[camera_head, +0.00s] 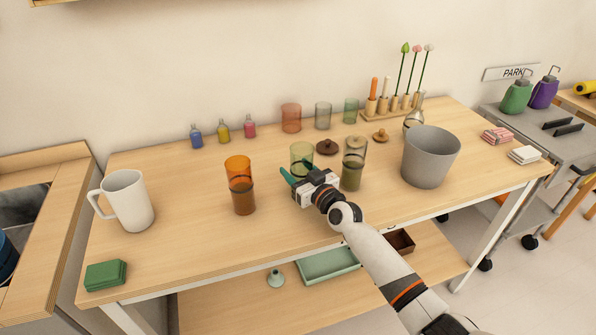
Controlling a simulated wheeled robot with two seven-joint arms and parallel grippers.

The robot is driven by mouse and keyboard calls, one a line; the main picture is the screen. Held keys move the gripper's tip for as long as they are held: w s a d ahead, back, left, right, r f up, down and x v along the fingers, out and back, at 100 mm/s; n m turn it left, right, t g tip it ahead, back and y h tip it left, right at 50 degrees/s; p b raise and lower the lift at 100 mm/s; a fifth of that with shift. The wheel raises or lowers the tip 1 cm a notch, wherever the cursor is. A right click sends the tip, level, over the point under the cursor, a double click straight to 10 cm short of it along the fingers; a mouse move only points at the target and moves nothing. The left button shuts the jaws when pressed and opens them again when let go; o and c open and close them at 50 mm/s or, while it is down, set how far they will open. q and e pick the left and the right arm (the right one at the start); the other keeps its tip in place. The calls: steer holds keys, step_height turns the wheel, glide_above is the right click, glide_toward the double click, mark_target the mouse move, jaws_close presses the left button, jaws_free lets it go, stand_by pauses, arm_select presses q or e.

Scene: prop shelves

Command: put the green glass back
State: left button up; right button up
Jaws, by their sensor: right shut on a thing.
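A clear green glass (302,156) stands upright at the middle of the wooden table, just behind my right gripper (297,178). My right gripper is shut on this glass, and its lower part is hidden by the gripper. I cannot tell whether the glass touches the table. Another green glass (351,110) stands in the back row, with a grey glass (323,115) and a red glass (291,117) to its left. My left gripper is not in view.
An orange-brown tall glass (240,185) stands left of the gripper. A dark green jar (353,163) stands close on its right, with a grey bucket (430,156) beyond. Brown lids (327,147) lie behind. A white mug (127,200) stands left.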

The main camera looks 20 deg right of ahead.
steer(key=o, duration=1.3)
steer(key=shift+f, duration=0.1)
steer(key=shift+c, duration=0.2)
steer(key=shift+r, duration=0.2)
steer(key=shift+s+d+f, duration=0.1)
steer(key=shift+s+f, duration=0.05)
steer(key=shift+s, duration=0.2)
steer(key=v, duration=1.1)
steer(key=shift+s+p, duration=0.2)
steer(key=shift+p, duration=0.15)
